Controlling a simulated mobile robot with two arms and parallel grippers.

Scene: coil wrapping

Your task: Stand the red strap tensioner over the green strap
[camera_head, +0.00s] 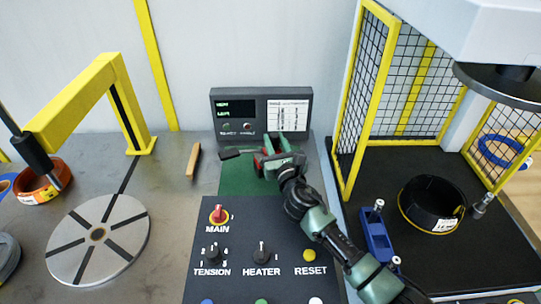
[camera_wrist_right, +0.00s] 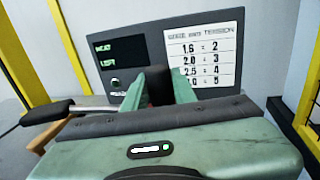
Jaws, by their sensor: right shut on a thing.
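My right gripper (camera_head: 270,158) is shut on the red strap tensioner (camera_head: 258,163), near the back of the bench and in front of the display box. Only a little red shows beside the green fingers. The tensioner's black-ended lever (camera_head: 229,154) sticks out to the left. In the right wrist view my fingers (camera_wrist_right: 159,90) have a dark part of the tensioner (camera_wrist_right: 158,84) between them, and the lever (camera_wrist_right: 48,112) points left. A flat green area (camera_head: 238,180) lies beneath; I cannot make out a separate green strap. My left gripper is not in view.
The display box (camera_head: 235,128) stands close behind the gripper. The control panel (camera_head: 240,225) is in front. A wooden-looking piece (camera_head: 194,160) lies left. A slotted turntable (camera_head: 80,255) and yellow arch (camera_head: 75,95) stand farther left. A mesh cage (camera_head: 358,120) and black coil (camera_head: 415,203) are right.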

